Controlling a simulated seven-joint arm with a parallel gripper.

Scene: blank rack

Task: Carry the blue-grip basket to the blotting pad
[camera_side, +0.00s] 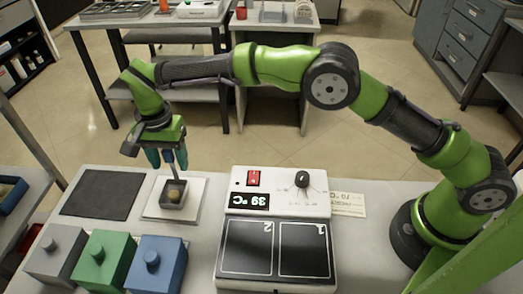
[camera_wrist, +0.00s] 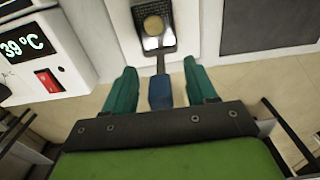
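The blue-grip basket (camera_side: 172,205) is a small dark tray holding a round tan piece (camera_side: 173,195). It is over a white square pad (camera_side: 150,208), probably the blotting pad, and appears to rest on it. In the wrist view the basket (camera_wrist: 171,32) is at the top, and its stem leads down to the blue grip (camera_wrist: 160,92). My gripper (camera_side: 167,158) is above the basket, pointing down. In the wrist view the teal fingers of my gripper (camera_wrist: 160,88) stand on either side of the blue grip, with gaps on both sides.
A dark square mat (camera_side: 102,193) lies left of the white pad. Grey (camera_side: 55,257), green (camera_side: 103,261) and blue (camera_side: 156,264) lidded blocks stand in front. A white heater unit (camera_side: 277,206) with two dark plates and a 39 °C display stands at the right.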

